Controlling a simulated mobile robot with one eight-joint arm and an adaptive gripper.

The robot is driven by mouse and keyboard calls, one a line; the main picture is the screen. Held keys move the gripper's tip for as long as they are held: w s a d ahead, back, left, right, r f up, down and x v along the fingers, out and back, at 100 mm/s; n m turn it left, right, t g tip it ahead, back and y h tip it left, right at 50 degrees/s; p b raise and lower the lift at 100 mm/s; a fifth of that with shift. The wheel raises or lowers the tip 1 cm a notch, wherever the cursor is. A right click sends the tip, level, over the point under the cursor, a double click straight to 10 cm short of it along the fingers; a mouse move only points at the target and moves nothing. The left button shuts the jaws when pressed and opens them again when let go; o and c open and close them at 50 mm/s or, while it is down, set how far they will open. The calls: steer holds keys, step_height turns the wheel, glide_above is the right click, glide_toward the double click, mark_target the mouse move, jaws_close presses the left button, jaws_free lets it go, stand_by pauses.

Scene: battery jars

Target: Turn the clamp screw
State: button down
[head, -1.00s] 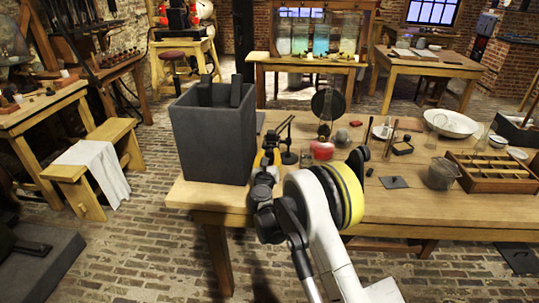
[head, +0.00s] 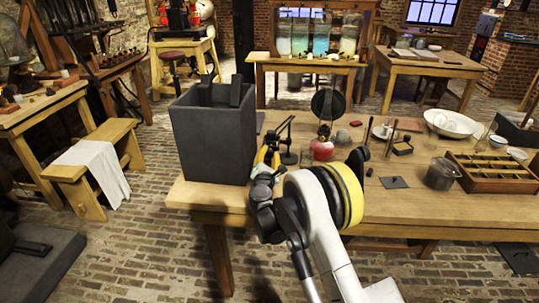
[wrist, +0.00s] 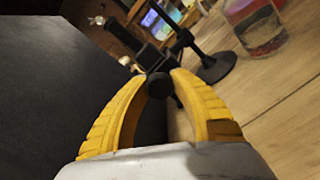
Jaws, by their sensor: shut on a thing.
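The clamp screw (wrist: 159,84) is a small dark knob at the near end of a black clamp on a stand. In the wrist view my gripper (wrist: 163,76) has its two yellow fingers shut on the knob, one on each side. In the head view my gripper (head: 268,157) is beside the right face of the dark grey jar, mostly hidden behind my own wrist. The black stand (head: 287,157) rises just past my gripper, its round base (wrist: 212,68) on the wooden table. The screw itself is hidden in the head view.
The tall grey jar (head: 211,140) stands close on the left of my gripper. A glass with red liquid (head: 322,150) stands to the right of the stand. A compartment tray (head: 490,177), small jar (head: 441,174) and white bowl (head: 451,123) are farther right on the table (head: 400,208).

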steer(key=m, duration=0.5)
steer(key=shift+m, duration=0.3)
steer(key=m, duration=0.9)
steer(key=shift+m, duration=2.2)
steer(key=shift+a, duration=0.1)
steer(key=c, duration=1.1)
jaws_free()
steer(key=shift+o, duration=0.2)
steer(key=s, duration=1.2)
steer(key=shift+a, duration=0.15)
